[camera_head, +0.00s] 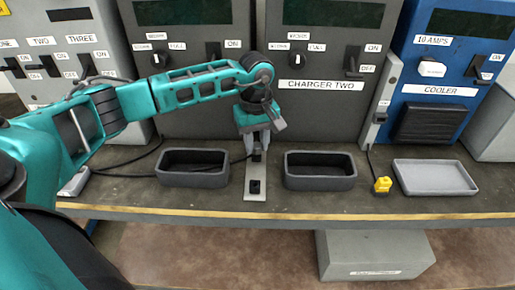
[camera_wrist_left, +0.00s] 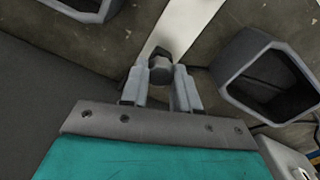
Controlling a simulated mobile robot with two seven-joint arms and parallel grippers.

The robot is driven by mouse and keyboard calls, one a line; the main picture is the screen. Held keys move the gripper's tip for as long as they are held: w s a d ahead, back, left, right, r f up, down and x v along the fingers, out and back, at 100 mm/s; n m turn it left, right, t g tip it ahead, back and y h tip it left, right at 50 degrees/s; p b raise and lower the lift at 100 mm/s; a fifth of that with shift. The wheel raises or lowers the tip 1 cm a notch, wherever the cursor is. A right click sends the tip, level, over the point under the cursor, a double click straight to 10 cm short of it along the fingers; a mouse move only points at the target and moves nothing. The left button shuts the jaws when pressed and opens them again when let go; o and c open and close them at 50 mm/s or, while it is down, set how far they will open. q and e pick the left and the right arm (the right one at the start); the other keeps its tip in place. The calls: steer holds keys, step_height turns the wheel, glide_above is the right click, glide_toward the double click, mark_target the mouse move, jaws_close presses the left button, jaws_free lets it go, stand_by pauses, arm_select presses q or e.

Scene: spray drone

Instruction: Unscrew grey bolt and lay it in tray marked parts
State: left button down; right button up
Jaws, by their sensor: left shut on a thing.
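My left gripper (camera_head: 257,150) points down over a light metal plate (camera_head: 256,172) on the bench, between two dark bins. In the left wrist view the fingers (camera_wrist_left: 160,78) are shut around a dark grey, bolt-like piece (camera_wrist_left: 159,57) at their tips, in front of the plate (camera_wrist_left: 185,22). I cannot tell whether this piece is still seated in the plate. A second dark fitting (camera_head: 256,187) sits on the plate's front part. A shallow light grey tray (camera_head: 434,189) lies at the right, with no readable label. My right gripper is out of view.
Dark bins stand left (camera_head: 194,180) and right (camera_head: 320,183) of the plate. A yellow plug (camera_head: 382,185) lies beside the tray. Charger cabinets (camera_head: 320,115) and a blue cooler unit (camera_head: 450,75) close off the back. A labelled grey box (camera_head: 375,256) is below the bench.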

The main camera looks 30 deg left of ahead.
mark_target(257, 145)
arm_select(q)
steer(key=n, duration=0.5)
steer(key=shift+p, duration=0.35)
steer(key=shift+r+p, duration=1.6)
steer(key=shift+r, duration=0.95)
